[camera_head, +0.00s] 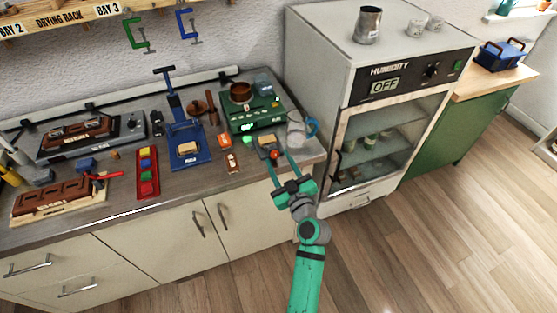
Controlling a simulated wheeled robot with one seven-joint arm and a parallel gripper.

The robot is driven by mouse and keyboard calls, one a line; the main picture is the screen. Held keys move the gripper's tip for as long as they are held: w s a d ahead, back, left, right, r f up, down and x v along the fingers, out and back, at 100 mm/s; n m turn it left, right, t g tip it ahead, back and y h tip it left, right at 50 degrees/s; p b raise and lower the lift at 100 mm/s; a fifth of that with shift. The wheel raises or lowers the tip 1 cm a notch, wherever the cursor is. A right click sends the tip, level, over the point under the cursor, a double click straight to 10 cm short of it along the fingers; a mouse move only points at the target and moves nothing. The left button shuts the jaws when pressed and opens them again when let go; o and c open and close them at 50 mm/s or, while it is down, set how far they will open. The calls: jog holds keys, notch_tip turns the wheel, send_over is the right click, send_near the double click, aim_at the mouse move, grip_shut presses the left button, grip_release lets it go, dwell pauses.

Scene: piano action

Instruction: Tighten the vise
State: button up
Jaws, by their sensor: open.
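A small dark grey fixture (265,139), which looks like the vise, sits near the front edge of the bench. A tan piece (269,142) lies on it, and a round red-orange knob (274,154) is at its front. My teal gripper (281,160) reaches in from the bench's front side. Its two fingers are spread apart, with the knob close to the left fingertip. I cannot tell whether the finger touches it. Nothing shows held between the fingers.
A blue press (190,158) with a tall T-handle stands left of the fixture. A green scale-like device (252,118) is behind, and a grey jug (297,130) with a blue handle is close right. The humidity cabinet (325,75) bounds the bench's right side. Floor in front is clear.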

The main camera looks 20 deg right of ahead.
jog(key=shift+w+a, duration=0.3)
jog(key=shift+w, duration=0.3)
jog(key=shift+s+d, duration=0.1)
jog(key=c, duration=1.1)
jog(key=shift+o, duration=0.2)
